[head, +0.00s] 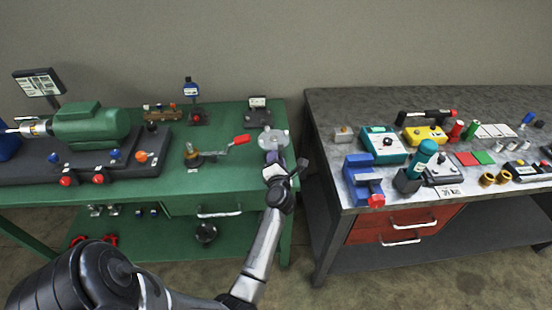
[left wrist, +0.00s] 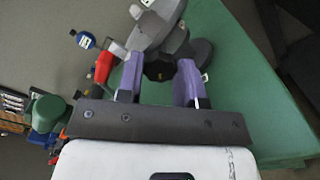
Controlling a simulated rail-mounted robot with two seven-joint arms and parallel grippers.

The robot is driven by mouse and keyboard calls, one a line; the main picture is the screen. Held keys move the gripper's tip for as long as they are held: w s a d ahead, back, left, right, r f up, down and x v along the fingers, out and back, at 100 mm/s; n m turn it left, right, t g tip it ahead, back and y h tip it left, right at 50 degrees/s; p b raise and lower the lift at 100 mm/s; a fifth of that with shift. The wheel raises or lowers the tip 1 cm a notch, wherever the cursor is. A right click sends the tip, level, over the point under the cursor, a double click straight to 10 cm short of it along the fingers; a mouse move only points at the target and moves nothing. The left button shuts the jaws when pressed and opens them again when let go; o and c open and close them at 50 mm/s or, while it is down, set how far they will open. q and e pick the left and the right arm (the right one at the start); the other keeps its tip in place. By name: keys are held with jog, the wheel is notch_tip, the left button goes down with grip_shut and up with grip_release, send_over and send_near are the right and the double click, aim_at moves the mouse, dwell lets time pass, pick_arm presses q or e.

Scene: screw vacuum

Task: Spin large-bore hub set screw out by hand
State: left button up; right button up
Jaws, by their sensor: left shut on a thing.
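The large-bore hub (head: 272,139) is a grey round piece near the right end of the green bench. In the left wrist view the grey hub (left wrist: 166,38) stands just beyond my fingertips. My left gripper (head: 276,160) is at the hub's near side. In the left wrist view its two purple fingers (left wrist: 160,78) are shut on a dark, many-sided head (left wrist: 158,68), which looks like the set screw. Whether the screw's thread is still in the hub is hidden. My right gripper is not in view.
A green motor (head: 90,124) is at left. The grey bench (head: 318,108) with tools stands right, across a gap.

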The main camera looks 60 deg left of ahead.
pick_arm(q)
jog(key=n, duration=0.3)
jog(key=shift+n, duration=0.4)
jog(key=n, duration=0.3)
jog(key=shift+n, duration=0.3)
jog(key=n+b, duration=0.1)
jog(key=n, duration=0.2)
jog(key=shift+n, duration=0.3)
jog(key=n+b, duration=0.1)
jog(key=n, duration=0.2)
jog(key=shift+n, duration=0.6)
